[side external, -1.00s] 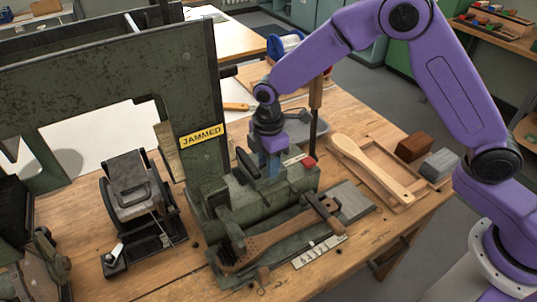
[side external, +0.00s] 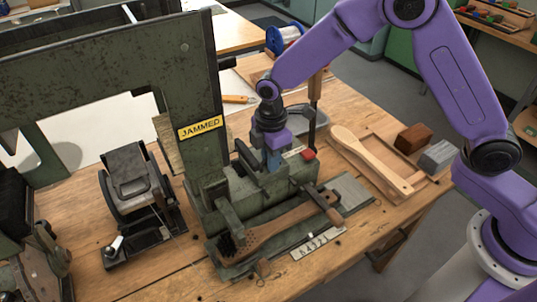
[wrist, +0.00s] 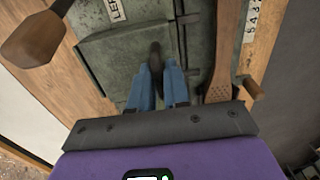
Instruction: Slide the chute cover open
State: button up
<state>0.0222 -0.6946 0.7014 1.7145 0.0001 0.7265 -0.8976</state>
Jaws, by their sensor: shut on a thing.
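The green metal chute cover (side external: 290,181) lies on top of the green machine body beside the upright frame. It also shows in the wrist view as a worn green plate (wrist: 112,62). My gripper (side external: 272,166) points down at the cover. In the wrist view its blue fingers (wrist: 158,82) are closed around a dark knob (wrist: 155,56) on the cover. The fingers partly hide the knob, and it is hidden in the side external view.
The upright frame bears a yellow JAMMED sign (side external: 200,127). A brush (side external: 275,223) lies in front of the cover. A wooden-handled lever (side external: 315,88) stands close behind my gripper. A pale wooden brush blank (side external: 372,160) and tray lie to the right.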

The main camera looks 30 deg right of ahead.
jog(key=s, duration=0.7)
dwell(1.1)
jog(key=o, duration=0.7)
jog(key=shift+r, duration=0.1)
jog(key=shift+r, duration=4.9)
jog(key=s+d+r+m, duration=0.1)
jog(key=s+d, duration=0.5)
jog(key=s, duration=0.1)
jog(key=s+d+m, duration=0.2)
jog(key=s+d, duration=0.5)
jog(key=s+d+r+m, duration=0.1)
jog(key=s+d+m, duration=0.1)
jog(key=s+d, duration=0.4)
jog(key=shift+s+d+r, duration=0.2)
jog(key=shift+s, duration=0.3)
jog(key=shift+s+d+r, duration=0.15)
jog(key=shift+s, duration=0.3)
